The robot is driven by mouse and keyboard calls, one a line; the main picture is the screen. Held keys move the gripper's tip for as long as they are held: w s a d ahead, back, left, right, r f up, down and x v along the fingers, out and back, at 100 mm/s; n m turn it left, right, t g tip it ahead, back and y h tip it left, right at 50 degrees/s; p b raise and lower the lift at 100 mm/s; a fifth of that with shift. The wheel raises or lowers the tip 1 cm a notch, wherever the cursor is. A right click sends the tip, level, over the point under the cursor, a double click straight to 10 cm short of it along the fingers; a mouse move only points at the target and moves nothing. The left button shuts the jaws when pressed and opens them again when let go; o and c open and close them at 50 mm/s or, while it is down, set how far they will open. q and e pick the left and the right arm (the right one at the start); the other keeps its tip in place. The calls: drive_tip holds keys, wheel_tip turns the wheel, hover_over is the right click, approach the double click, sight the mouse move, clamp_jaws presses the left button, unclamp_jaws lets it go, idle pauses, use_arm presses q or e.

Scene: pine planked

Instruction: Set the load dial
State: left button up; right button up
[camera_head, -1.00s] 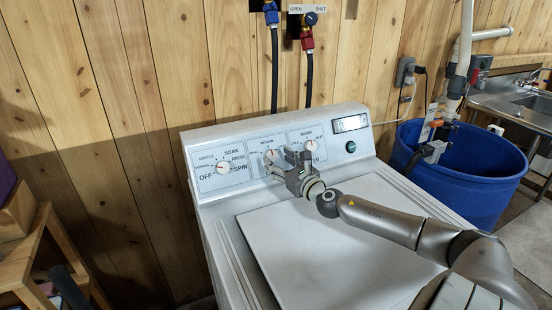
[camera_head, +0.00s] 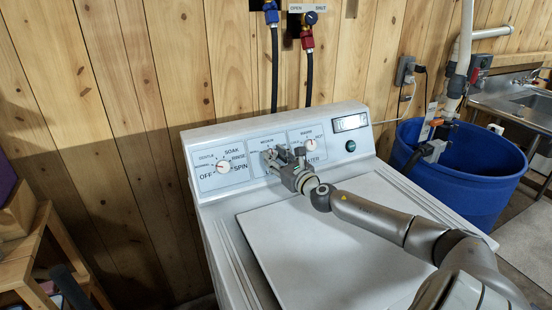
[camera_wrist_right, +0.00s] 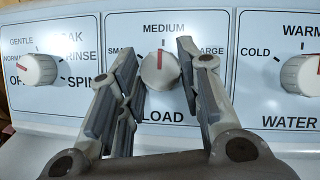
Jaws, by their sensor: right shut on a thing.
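The load dial (camera_wrist_right: 161,71) is a round light knob in the middle panel of the washer (camera_head: 330,235). Its red mark points up toward MEDIUM, between SMALL and LARGE. My right gripper (camera_wrist_right: 160,67) has one finger on each side of the knob and is shut on it. In the head view, my right gripper (camera_head: 273,156) reaches the middle panel and largely hides the knob. My left gripper is not in view.
The cycle dial (camera_head: 222,167) is left of the load dial and the water dial (camera_head: 310,144) is right of it. A display (camera_head: 350,123) and green button (camera_head: 350,146) lie farther right. A blue tub (camera_head: 475,185) stands right of the washer.

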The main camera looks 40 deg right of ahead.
drive_tip(key=shift+a+m, duration=0.1)
drive_tip(key=shift+m, duration=0.2)
drive_tip(key=shift+c, duration=0.2)
drive_tip(key=shift+r+m+h+p, duration=0.1)
drive_tip(key=shift+m+h+p, duration=0.75)
drive_tip(key=shift+m, duration=0.35)
drive_tip(key=m+h+p, duration=0.1)
drive_tip(key=m, duration=0.2)
drive_tip(key=shift+w+a+m+g+h+p, duration=0.1)
drive_tip(key=shift+a+m+g+h+p, duration=0.05)
drive_tip(key=shift+m+g+h+p, duration=0.2)
drive_tip(key=m+g+h+p, duration=0.1)
drive_tip(key=m, duration=0.2)
drive_tip(key=m+g+h+p, duration=0.1)
drive_tip(key=m+p, duration=0.1)
drive_tip(key=m, duration=0.1)
drive_tip(key=shift+a+r+m+h, duration=0.1)
drive_tip(key=shift+a+m+h, duration=0.05)
drive_tip(key=shift+m+h, duration=0.15)
drive_tip(key=shift+w+m+g+h+p, duration=0.1)
drive_tip(key=shift+m+g+h+p, duration=0.45)
drive_tip(key=shift+m, duration=0.7)
drive_tip(key=shift+g, duration=0.3)
drive_tip(key=o, duration=1)
